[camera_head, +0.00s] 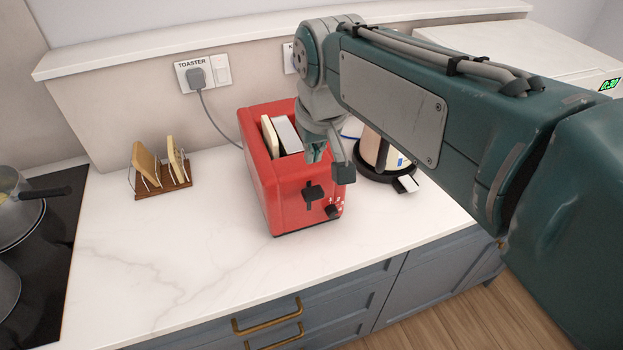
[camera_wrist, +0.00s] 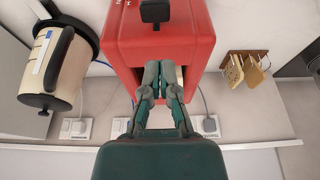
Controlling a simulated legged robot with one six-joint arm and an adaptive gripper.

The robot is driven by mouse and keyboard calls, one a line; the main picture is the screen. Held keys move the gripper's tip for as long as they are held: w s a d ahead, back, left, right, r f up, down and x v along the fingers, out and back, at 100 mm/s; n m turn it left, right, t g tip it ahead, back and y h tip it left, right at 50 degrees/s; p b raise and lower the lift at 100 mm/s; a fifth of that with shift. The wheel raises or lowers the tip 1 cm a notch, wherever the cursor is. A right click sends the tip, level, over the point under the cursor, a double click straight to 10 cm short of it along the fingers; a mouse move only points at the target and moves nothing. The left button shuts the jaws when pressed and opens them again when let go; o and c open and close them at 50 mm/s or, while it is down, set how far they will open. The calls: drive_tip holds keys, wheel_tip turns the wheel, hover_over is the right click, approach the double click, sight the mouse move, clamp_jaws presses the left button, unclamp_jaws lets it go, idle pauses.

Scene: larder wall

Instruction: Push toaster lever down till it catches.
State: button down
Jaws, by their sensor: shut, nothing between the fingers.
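The red toaster (camera_head: 268,183) stands on the white counter, its narrow front face towards me. Its black lever (camera_head: 313,193) sticks out from that face, above a round knob (camera_head: 332,211). A bread slice (camera_head: 270,136) shows in a top slot. My gripper (camera_head: 316,153) is shut and empty over the front part of the toaster's top, above and behind the lever. In the wrist view my gripper's fingertips (camera_wrist: 158,66) are together over the red top, apart from the lever (camera_wrist: 155,12). I cannot tell whether they touch the toaster.
A kettle (camera_head: 372,150) on a black base stands close to the right. A wooden rack with bread slices (camera_head: 163,192) stands to the left, beyond clear counter. The toaster's cord runs to a wall socket labelled TOASTER (camera_head: 190,64). A hob with pans (camera_head: 30,205) is far left.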

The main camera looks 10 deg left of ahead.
sight(312, 191)
drive_tip(key=x, duration=0.7)
drive_tip(key=shift+s+d+f, duration=0.25)
drive_tip(key=shift+s+d, duration=0.05)
drive_tip(key=shift+d, duration=0.05)
drive_tip(key=shift+a+f, duration=0.1)
drive_tip(key=shift+f, duration=0.55)
wheel_tip(312, 191, down, 6)
drive_tip(key=shift+s+f, duration=0.1)
drive_tip(key=r, duration=0.4)
drive_tip(key=shift+w+r, duration=0.2)
drive_tip(key=shift+r, duration=0.05)
drive_tip(key=v, duration=1)
